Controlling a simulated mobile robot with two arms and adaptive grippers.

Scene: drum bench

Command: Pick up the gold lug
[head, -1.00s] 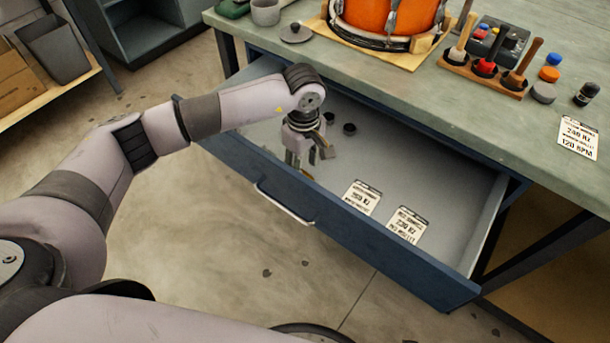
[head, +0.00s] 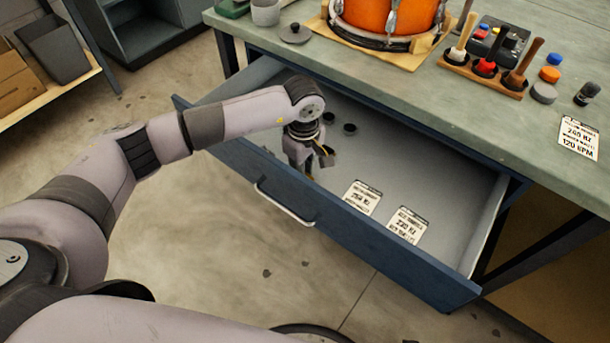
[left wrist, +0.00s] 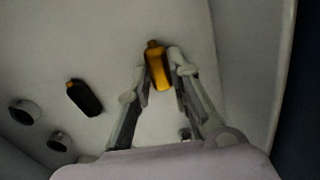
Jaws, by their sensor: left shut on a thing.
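The gold lug (left wrist: 157,66) shows in the left wrist view between the fingertips of my left gripper (left wrist: 160,72). The two fingers are closed on its sides, and its narrow end points away from the gripper. In the head view my left gripper (head: 304,168) is down inside the open drawer (head: 440,185), near its front wall. The lug cannot be made out clearly there. My right gripper is in neither view.
A dark lug (left wrist: 84,97) lies left of the gold one, with two dark round pieces (left wrist: 25,112) farther left. Two printed cards (head: 407,225) lie in the drawer. An orange drum (head: 385,15) and a mallet rack (head: 483,72) stand on the bench above.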

